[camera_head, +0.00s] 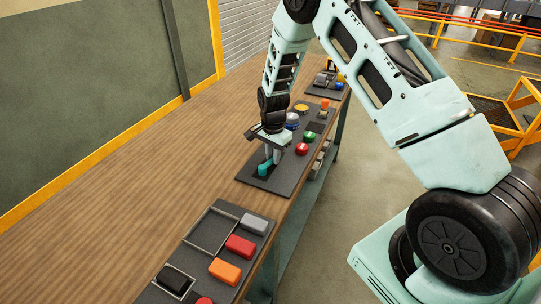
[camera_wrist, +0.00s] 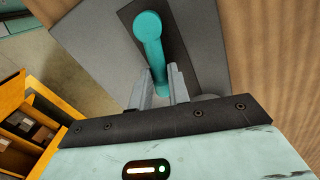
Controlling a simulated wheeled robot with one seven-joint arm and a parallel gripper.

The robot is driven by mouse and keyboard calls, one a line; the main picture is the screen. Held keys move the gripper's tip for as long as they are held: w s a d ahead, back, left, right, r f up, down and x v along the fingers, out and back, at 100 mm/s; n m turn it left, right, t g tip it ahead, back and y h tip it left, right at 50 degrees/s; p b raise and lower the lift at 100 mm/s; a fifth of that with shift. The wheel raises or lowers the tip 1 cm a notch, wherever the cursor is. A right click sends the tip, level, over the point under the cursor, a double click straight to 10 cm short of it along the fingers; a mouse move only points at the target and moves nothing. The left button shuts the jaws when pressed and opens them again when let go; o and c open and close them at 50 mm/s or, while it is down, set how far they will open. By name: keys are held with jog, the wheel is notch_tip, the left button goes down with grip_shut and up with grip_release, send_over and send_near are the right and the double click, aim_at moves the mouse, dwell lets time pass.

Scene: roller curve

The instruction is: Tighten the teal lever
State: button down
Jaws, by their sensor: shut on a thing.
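The teal lever (camera_wrist: 150,45) rises from a dark slot plate on a grey panel (camera_wrist: 95,40) in the wrist view. Its round end is at the top of that view and its shaft runs down between my fingers. In the head view the teal lever (camera_head: 264,168) shows at the near end of the dark panel on the bench. My gripper (camera_wrist: 160,88) is shut on the lever's shaft. In the head view my gripper (camera_head: 272,153) points down at the lever, and its fingers partly hide it.
Red (camera_head: 302,149) and green (camera_head: 310,136) buttons sit beside my gripper on the same panel. A nearer panel holds a grey block (camera_head: 254,223), a red block (camera_head: 240,246) and an orange block (camera_head: 225,271). The wooden bench (camera_head: 130,190) is bare to the left.

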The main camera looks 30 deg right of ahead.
jog(key=s+m, duration=0.1)
jog(key=m, duration=0.1)
jog(key=s+m, duration=0.1)
jog(key=m, duration=0.1)
jog(key=shift+d+r+m, duration=0.1)
jog(key=shift+d+m, duration=0.05)
jog(key=shift+m, duration=0.15)
jog(key=s+m, duration=0.1)
jog(key=m, duration=0.2)
jog(key=shift+s+a+m+p, duration=0.2)
jog(key=shift+s+m+p, duration=0.15)
jog(key=shift+m+p, duration=0.05)
jog(key=m, duration=0.1)
jog(key=s+m+p, duration=0.1)
jog(key=m, duration=0.1)
jog(key=shift+s+a+r+p, duration=0.1)
jog(key=shift+s+a+p, duration=0.05)
jog(key=shift+a+p, duration=0.2)
jog(key=shift+s+a+m+p, duration=0.3)
jog(key=shift+m+p, duration=0.1)
jog(key=shift+m, duration=0.55)
jog(key=shift+s+a+m+p, duration=0.2)
jog(key=shift+a+m+p, duration=0.15)
jog(key=shift+m, duration=0.6)
jog(key=c, duration=1.3)
grip_release()
